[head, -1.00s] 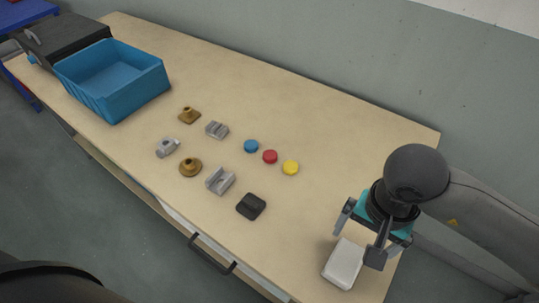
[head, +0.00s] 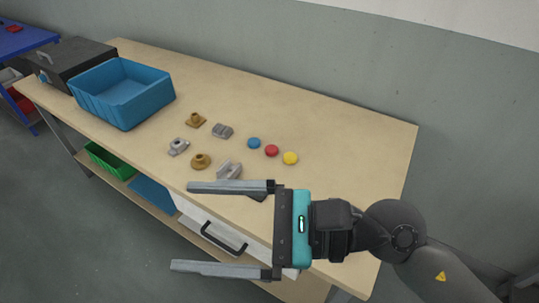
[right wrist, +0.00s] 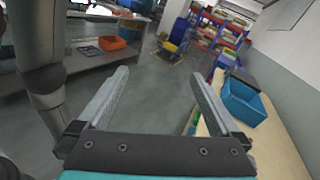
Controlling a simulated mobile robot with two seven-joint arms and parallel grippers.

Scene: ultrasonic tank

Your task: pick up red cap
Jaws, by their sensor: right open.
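The red cap (head: 271,151) lies on the wooden table in the head view, between a blue cap (head: 254,143) and a yellow cap (head: 290,158). My right gripper (head: 180,227) is open and empty, its two fingers pointing left over the table's front edge and drawer. It is nearer the camera than the red cap and apart from it. In the right wrist view the open fingers (right wrist: 162,82) show with nothing between them, and the red cap is not visible there. My left gripper is not in view.
A blue bin (head: 150,103) and a dark box (head: 75,62) stand at the far left. The table's back right is clear.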

